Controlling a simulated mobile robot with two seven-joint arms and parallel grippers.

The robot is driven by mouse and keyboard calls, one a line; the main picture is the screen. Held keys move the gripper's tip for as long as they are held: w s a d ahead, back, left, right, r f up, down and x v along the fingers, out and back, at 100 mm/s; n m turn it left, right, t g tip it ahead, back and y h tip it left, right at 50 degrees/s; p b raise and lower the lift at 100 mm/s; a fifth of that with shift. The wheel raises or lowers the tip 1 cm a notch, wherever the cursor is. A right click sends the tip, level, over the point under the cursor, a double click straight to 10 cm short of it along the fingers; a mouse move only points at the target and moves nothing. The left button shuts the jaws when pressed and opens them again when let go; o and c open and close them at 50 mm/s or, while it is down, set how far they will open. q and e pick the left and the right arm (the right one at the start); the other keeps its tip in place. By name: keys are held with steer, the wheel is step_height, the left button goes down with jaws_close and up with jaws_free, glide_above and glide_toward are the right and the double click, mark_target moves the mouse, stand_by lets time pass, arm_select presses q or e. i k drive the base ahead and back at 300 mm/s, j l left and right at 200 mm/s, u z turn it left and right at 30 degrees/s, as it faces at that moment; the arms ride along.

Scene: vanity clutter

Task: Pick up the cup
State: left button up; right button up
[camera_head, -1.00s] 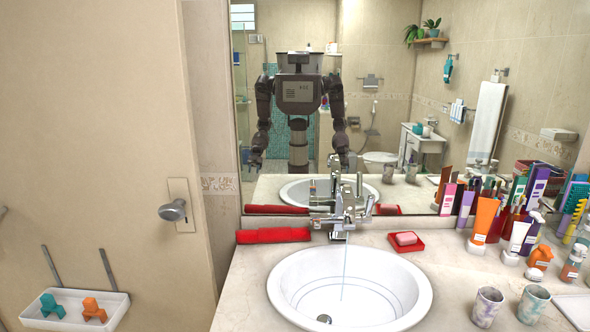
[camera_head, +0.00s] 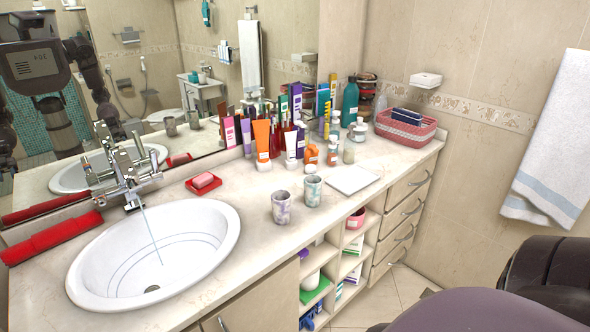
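Two marbled cups stand upright on the counter to the right of the sink. The nearer cup (camera_head: 281,207) is whitish with purple-grey marbling. The other cup (camera_head: 313,190) is whitish with teal-green marbling and stands just behind and to its right. The two are close together with a small gap. Neither of my grippers shows directly. Part of my body is reflected in the mirror, too unclear to read the grippers.
The sink (camera_head: 210,222) with running tap (camera_head: 122,178) is left. A red soap dish (camera_head: 203,184), white tray (camera_head: 353,180) and pink basket (camera_head: 405,128) share the counter (camera_head: 240,280). Several bottles and tubes crowd behind the cups. Open shelves (camera_head: 335,262) are below. Dark rounded shapes fill the bottom right corner.

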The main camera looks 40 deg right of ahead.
mark_target(312, 191)
steer(key=z, duration=1.55)
steer(key=i+l, duration=0.25)
steer(key=l, duration=0.15)
steer(key=i+l, duration=0.2)
steer(key=l, duration=0.15)
steer(key=i+l, duration=0.25)
steer(key=l, duration=0.15)
steer(key=i+l+u, duration=0.15)
steer(key=u, duration=1.05)
